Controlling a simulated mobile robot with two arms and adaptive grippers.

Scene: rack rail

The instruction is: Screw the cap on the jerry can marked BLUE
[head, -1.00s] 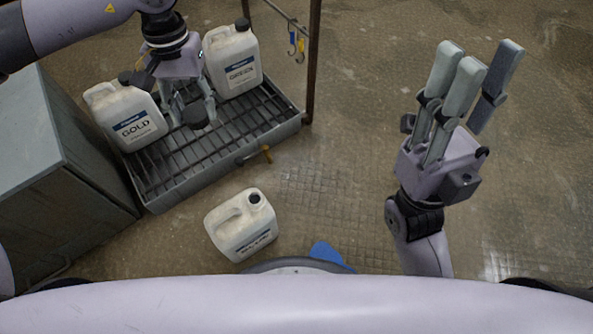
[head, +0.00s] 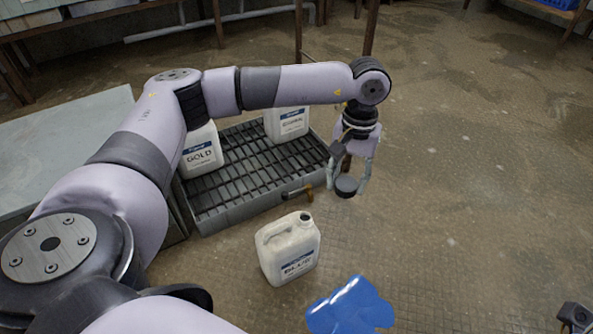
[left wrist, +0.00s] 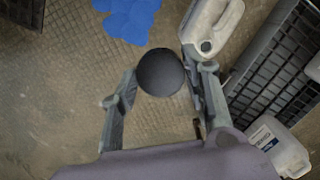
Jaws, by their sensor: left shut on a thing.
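The jerry can marked BLUE (head: 290,250) stands upright on the floor in front of the grated tray. Its neck shows a dark open mouth with no cap on it. The can also shows at the top of the left wrist view (left wrist: 213,25). My left gripper (head: 346,180) is shut on a round black cap (head: 346,187), held in the air to the right of the can and beyond it in the head view. The cap (left wrist: 160,72) sits between both fingers in the left wrist view. Only a dark piece, seemingly of my right gripper, shows at the lower right corner of the head view; its fingers are hidden.
The grated tray (head: 228,214) holds the GOLD can (head: 201,155) and another white can (head: 287,124). The floor to the right is clear.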

